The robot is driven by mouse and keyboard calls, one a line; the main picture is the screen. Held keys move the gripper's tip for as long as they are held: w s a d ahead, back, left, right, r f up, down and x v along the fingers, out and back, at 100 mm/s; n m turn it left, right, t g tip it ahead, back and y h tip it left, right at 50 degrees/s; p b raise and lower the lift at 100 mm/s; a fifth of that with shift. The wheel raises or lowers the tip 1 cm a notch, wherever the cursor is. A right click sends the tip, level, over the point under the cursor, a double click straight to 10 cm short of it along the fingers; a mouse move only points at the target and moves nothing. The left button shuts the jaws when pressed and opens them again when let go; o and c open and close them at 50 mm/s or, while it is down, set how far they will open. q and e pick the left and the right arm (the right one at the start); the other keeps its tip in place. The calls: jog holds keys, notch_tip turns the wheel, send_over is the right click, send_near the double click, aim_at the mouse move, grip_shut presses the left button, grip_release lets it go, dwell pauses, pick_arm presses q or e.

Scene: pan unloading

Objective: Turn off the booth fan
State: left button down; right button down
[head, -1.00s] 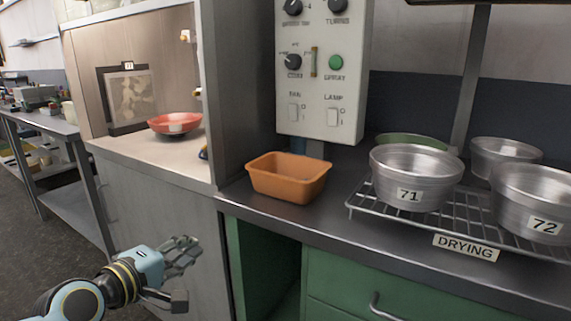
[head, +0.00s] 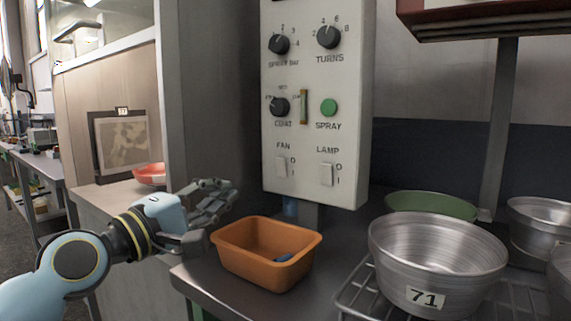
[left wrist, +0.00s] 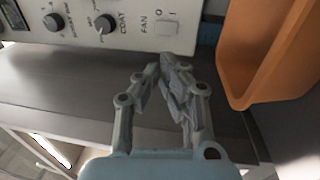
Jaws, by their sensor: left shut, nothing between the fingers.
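The white control panel (head: 352,95) stands upright at the centre of the head view. Its fan switch (head: 282,167) is a white rocker under the word FAN, with 0 and I marked beside it. The switch also shows in the left wrist view (left wrist: 166,28), just past my fingertips. I cannot tell which way the rocker is pressed. My left gripper (head: 226,190) is shut and empty, left of the panel and a little lower than the switch, apart from it. It also shows in the left wrist view (left wrist: 167,68). My right gripper is not in view.
An orange tub (head: 225,248) stands below the panel, close to my left gripper. A lamp switch (head: 327,174), dials and a green spray button (head: 328,107) share the panel. A metal pan (head: 440,250) labelled 71 is at the right. A booth wall (head: 188,100) stands at the left.

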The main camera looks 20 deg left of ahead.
pick_arm(q)
send_near(278, 160)
jog(key=b+x, duration=0.1)
jog(key=x, duration=0.5)
jog(key=shift+w+d, duration=0.35)
jog(key=shift+w, duration=0.3)
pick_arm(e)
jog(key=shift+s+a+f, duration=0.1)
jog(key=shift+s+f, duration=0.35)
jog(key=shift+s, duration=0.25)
pick_arm(q)
jog(key=shift+w+r+p, duration=0.15)
jog(key=shift+r+p, duration=0.25)
jog(key=shift+p, duration=0.8)
jog(key=shift+f, duration=0.3)
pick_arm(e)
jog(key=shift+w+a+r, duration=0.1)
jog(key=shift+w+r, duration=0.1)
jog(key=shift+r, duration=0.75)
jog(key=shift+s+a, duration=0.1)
